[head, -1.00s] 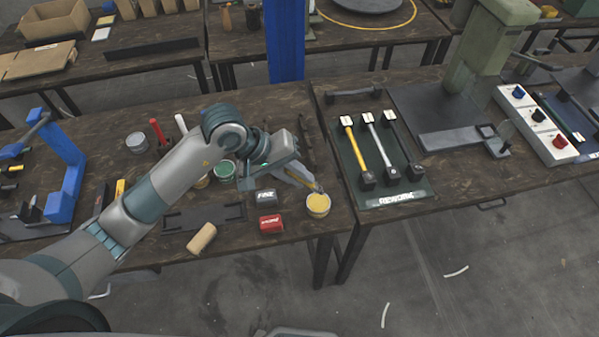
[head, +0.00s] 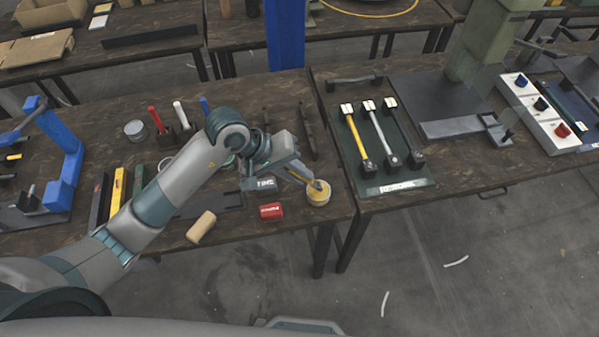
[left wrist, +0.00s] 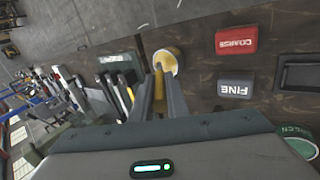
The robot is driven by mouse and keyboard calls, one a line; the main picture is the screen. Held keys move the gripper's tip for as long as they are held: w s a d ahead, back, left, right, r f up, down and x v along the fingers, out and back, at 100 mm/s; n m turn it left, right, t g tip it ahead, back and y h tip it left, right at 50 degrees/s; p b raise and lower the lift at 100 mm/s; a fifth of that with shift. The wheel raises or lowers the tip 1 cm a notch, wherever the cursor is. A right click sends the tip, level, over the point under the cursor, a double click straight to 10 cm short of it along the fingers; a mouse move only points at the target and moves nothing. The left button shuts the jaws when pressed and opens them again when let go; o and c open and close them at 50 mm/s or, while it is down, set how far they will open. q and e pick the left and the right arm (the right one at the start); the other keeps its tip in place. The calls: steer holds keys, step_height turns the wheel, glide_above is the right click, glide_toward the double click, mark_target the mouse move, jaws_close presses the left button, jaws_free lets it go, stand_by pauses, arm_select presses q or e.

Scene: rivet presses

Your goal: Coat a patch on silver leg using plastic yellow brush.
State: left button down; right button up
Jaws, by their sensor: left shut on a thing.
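The silver leg (head: 380,135) lies on the dark green REWORK mat (head: 400,189), between a yellow leg (head: 357,138) and a black leg (head: 402,132). My left gripper (head: 308,180) is shut on the yellow brush (head: 317,185), which is mostly hidden between the fingers. The brush's lower end is at the mouth of a tin of yellow coating (head: 318,199); I cannot tell how deep it sits. In the left wrist view the fingers (left wrist: 159,82) point at the tin (left wrist: 172,55). My right gripper is out of view.
A red COARSE block (head: 271,211) and a grey FINE block (head: 265,183) sit left of the tin. A tan roll (head: 201,227) lies near the front edge. A gap separates the two tables. A grey-green press (head: 480,50) stands beyond the mat.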

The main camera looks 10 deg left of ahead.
arm_select(q)
steer(key=shift+f+b, duration=0.55)
steer(key=shift+b, duration=0.15)
stand_by(1.0)
stand_by(0.6)
steer(key=shift+r+p, duration=0.95)
steer(key=shift+r, duration=2.6)
steer(key=s+a+r+m+g+b, duration=0.1)
steer(key=s+a+b, duration=0.1)
steer(key=a, duration=0.5)
steer(key=s+a+r+m+b, duration=0.1)
steer(key=s+a+r+b, duration=0.1)
steer(key=a, duration=0.6)
steer(key=shift+s+a+r+m+g+b, duration=0.2)
steer(key=shift+s+m+g+b, duration=0.25)
steer(key=shift+b, duration=0.3)
steer(key=shift+d+h, duration=0.1)
steer(key=shift+h, duration=0.2)
